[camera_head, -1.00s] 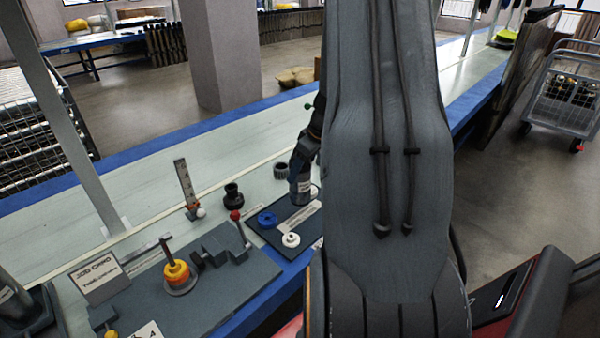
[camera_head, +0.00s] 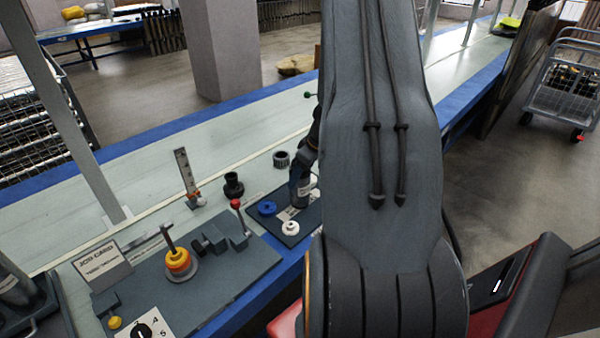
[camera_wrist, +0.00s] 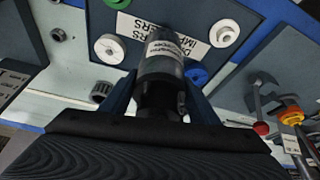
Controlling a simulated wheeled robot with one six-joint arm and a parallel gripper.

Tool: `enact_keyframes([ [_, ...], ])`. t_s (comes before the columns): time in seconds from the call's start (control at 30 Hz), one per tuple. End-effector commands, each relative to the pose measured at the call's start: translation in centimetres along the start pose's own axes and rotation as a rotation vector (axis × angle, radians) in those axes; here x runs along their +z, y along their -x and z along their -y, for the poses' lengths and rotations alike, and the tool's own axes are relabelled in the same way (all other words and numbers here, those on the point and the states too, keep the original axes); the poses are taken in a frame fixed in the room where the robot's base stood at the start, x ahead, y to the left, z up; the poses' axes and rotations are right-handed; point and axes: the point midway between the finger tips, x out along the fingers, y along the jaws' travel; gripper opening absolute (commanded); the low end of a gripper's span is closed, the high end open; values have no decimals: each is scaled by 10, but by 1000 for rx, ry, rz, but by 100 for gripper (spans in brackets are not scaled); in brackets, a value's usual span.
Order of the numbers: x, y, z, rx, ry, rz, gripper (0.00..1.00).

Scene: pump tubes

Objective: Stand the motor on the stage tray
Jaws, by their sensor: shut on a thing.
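The motor (camera_wrist: 165,65) is a dark grey cylinder with a pale printed label. My gripper (camera_wrist: 160,95) is shut on it, with blue fingers along both sides. In the head view the motor (camera_head: 301,192) looks roughly upright over a dark tray (camera_head: 262,221) at the belt edge. My arm hides part of that tray, and I cannot tell whether the motor touches it. In the wrist view the tray (camera_wrist: 265,15) carries a white label, and a blue ring (camera_wrist: 197,75), white rings (camera_wrist: 224,33) and a green ring (camera_wrist: 112,3) lie on it.
A grey work board (camera_head: 225,285) with a job card (camera_head: 100,266), a post with orange and yellow rings (camera_head: 178,262) and a red-knobbed lever (camera_head: 236,204) lies left. A black fitting (camera_head: 233,186) and a ribbed ring (camera_head: 281,159) stand behind. The pale belt beyond is mostly clear.

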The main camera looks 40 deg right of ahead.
Motion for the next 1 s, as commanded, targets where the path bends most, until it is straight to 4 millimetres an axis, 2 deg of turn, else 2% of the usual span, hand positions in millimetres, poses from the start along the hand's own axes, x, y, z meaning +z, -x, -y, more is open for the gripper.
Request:
enact_keyframes([
  [0.37,-1,0,-2,4,2,-4,0],
  [0.4,1,-2,0,-1,1,0,62],
  [0.47,1,-2,0,-1,0,0,72],
  [0.87,0,0,0,-1,0,0,74],
  [1.0,-1,13,-1,2,0,-2,74],
])
